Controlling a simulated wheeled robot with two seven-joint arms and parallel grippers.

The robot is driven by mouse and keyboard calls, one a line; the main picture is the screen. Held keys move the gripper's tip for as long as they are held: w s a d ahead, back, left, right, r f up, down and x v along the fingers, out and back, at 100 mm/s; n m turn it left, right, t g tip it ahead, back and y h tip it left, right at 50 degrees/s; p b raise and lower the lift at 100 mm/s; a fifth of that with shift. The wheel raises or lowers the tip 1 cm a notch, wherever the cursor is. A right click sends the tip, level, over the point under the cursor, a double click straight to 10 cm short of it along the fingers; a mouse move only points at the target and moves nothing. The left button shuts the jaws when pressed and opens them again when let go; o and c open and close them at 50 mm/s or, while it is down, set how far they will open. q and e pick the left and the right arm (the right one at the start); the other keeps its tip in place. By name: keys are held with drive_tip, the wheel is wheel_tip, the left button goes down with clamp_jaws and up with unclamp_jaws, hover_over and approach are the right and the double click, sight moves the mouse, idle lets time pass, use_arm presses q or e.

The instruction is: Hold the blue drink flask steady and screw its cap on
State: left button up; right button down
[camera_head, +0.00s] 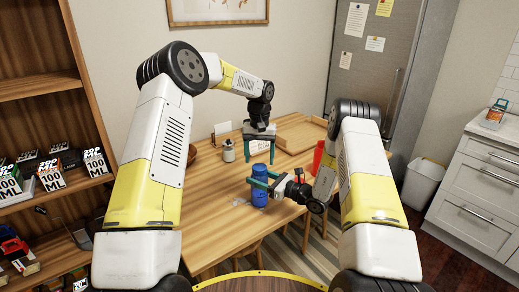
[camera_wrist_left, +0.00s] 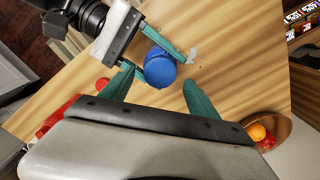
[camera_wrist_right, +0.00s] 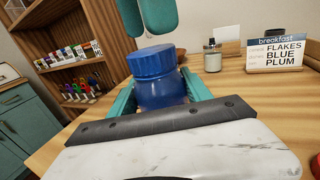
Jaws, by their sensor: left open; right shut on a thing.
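The blue drink flask (camera_head: 259,196) stands upright on the wooden table. Its ridged blue cap (camera_wrist_right: 152,61) sits on top of the body (camera_wrist_right: 161,93) in the right wrist view; whether it is tightened I cannot tell. My right gripper (camera_wrist_right: 159,84) is shut on the flask body, a teal finger on each side below the cap. My left gripper (camera_head: 260,153) is above the cap, pointing down, open and empty. In the left wrist view its fingers (camera_wrist_left: 157,78) are spread to either side of the cap (camera_wrist_left: 159,66), apparently not touching it.
A small bottle (camera_head: 228,151) and a breakfast sign (camera_wrist_right: 278,52) stand behind the flask. A wooden tray (camera_head: 322,124) lies at the back right, with a red object (camera_head: 318,157) nearer. A bowl of fruit (camera_wrist_left: 282,128) shows in the left wrist view. Shelves (camera_head: 42,88) line the left.

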sight(259, 167)
use_arm(q)
drive_tip(key=shift+f, duration=1.7)
drive_tip(key=c, duration=1.5)
drive_tip(key=shift+m, duration=0.9)
drive_tip(key=o, duration=1.7)
drive_tip(key=shift+c, duration=0.2)
wheel_tip(259, 167, up, 12)
